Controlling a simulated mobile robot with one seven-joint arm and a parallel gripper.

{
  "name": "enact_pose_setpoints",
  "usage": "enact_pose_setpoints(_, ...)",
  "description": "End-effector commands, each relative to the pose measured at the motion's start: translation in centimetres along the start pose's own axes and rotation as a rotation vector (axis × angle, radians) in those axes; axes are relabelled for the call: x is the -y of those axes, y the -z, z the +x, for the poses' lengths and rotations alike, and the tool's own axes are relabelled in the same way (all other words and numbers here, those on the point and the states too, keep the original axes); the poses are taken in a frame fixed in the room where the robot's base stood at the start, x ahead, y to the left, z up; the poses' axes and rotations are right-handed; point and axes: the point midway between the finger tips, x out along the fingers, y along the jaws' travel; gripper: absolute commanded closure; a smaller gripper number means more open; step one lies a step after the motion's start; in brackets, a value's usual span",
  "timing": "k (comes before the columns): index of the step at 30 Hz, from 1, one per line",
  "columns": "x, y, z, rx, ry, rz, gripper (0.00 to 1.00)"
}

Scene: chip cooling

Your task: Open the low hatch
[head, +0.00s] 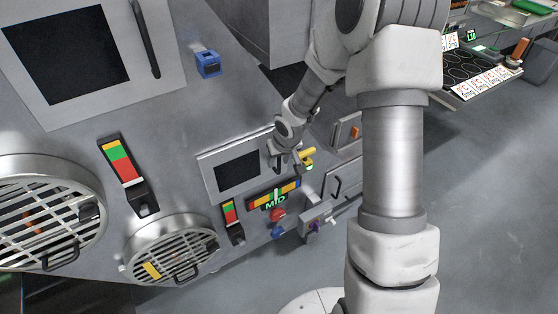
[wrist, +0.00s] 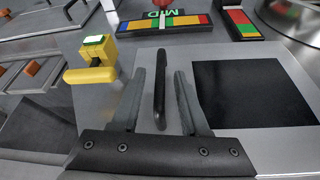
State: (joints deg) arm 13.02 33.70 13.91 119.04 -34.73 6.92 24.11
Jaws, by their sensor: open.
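The low hatch (head: 207,174) is a grey metal panel with a dark window, low on the large grey machine, and looks closed. In the wrist view the hatch (wrist: 285,143) fills the right side. Its black upright bar handle (wrist: 160,92) stands between my two fingers, with visible gaps on both sides. My gripper (wrist: 160,74) is open around the handle and holds nothing. In the head view my gripper (head: 279,160) is at the hatch's right edge and hides the handle. A yellow lever with a pale green top (head: 307,157) is just right of it, also in the wrist view (wrist: 93,68).
A coloured strip marked MID (head: 273,195) lies below the hatch, with a red knob (head: 277,215) under it. Round grilles (head: 172,249) are at lower left. A larger windowed door (head: 163,95) is above. Open floor (head: 480,220) lies to the right.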

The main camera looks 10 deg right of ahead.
Motion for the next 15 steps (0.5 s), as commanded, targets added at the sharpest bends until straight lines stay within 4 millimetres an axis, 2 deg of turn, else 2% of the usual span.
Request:
enact_pose_setpoints(2, 0.00, 0.00, -0.02, 0.000, 0.000, 0.000, 0.55)
enact_pose_setpoints(9, 0.00, -0.02, -0.04, 0.000, 0.000, 0.000, 0.98)
enact_pose_setpoints(15, 0.01, -0.02, -0.04, 0.001, 0.000, 0.000, 1.00)
